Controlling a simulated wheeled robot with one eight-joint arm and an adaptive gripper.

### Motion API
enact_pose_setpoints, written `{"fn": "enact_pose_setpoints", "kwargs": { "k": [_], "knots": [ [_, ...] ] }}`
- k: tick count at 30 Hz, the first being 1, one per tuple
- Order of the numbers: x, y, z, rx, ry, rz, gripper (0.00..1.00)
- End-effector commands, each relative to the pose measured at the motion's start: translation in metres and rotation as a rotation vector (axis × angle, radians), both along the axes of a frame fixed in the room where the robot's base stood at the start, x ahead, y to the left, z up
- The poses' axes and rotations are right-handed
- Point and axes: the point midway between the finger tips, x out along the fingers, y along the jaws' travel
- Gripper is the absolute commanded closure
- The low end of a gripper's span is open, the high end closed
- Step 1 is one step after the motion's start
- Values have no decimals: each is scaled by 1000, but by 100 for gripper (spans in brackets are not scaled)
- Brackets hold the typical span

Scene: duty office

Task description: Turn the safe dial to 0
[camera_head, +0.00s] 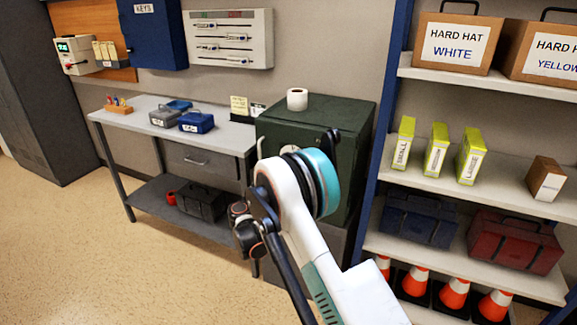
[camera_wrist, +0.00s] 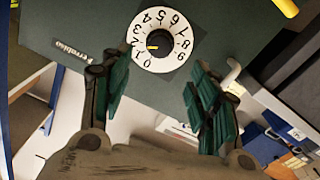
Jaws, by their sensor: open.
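The dark green safe (camera_head: 345,115) stands between the bench and the shelf in the head view. In the wrist view its green face (camera_wrist: 70,28) carries the safe dial (camera_wrist: 160,35), a white ring with black digits around a dark knob. A small yellow mark on the knob points left and slightly down, seemingly near 1 or 2; the exact reading is unclear. My gripper (camera_wrist: 155,78) is open and empty, its green-padded fingers spread below the dial in that view, with no visible contact. In the head view my arm hides the gripper and much of the safe's front.
A yellow bar (camera_wrist: 286,8) shows at the wrist view's upper right. A paper roll (camera_head: 297,99) stands on the safe. The bench (camera_head: 130,124) with small boxes is left; the blue-framed shelf (camera_head: 510,175) is close on the right. Open floor (camera_head: 90,260) lies front left.

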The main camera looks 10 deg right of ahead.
Motion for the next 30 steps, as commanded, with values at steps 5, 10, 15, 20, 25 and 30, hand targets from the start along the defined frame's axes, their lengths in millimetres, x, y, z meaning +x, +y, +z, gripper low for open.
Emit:
{"fn": "enact_pose_setpoints", "kwargs": {
  "k": [5,10,15,20,25,30],
  "knots": [
    [30,-23,-3,0,0,-2,45],
    [55,-41,-3,0,1,-1,45],
    [74,-53,-2,1,1,0,45],
    [82,-59,-1,1,1,0,45],
    [84,-60,0,1,1,1,45],
    [83,-60,0,1,1,1,52]
  ]
}}
